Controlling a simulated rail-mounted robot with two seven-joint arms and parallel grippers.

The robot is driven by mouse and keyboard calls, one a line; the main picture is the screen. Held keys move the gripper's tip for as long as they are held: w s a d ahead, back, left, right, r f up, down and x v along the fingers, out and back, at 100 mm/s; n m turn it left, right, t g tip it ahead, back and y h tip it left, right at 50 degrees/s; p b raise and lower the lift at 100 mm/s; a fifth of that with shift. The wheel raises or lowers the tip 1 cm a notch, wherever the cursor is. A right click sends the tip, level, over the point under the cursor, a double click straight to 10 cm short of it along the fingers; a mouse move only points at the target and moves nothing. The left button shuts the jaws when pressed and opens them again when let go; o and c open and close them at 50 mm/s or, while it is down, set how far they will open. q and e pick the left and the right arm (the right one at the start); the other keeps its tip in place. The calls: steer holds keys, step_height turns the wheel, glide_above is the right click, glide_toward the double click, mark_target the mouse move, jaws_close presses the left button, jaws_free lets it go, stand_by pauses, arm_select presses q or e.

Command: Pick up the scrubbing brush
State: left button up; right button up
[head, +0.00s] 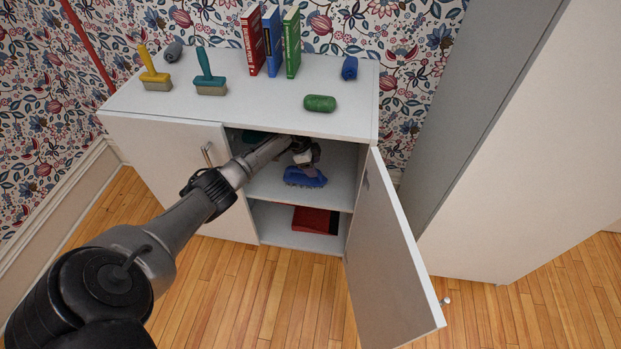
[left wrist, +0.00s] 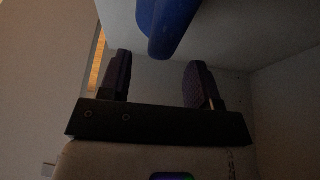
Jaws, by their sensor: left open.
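A blue object, which looks like the scrubbing brush (head: 306,178), lies on the upper shelf inside the open right side of the white cabinet. My left gripper (head: 305,158) reaches into that compartment and is just above and behind the brush in the head view, partly hiding it. In the left wrist view the gripper (left wrist: 157,78) is open, its two fingers spread with nothing between them. The blue brush (left wrist: 166,28) shows just beyond the fingertips, its rounded end near the gap; its upper part is cut off by the frame. My right gripper is out of view.
The cabinet door (head: 392,250) stands open to the right. A red object (head: 315,220) is on the lower shelf. The cabinet top (head: 255,108) holds a yellow brush (head: 154,72), a teal brush (head: 208,75), several books and rolled cloths. A tall pale unit (head: 530,150) stands at right.

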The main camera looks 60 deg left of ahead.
arm_select(q)
steer(key=shift+b+x, duration=1.25)
steer(key=shift+x, duration=1)
steer(key=shift+r, duration=0.1)
steer(key=c, duration=1.1)
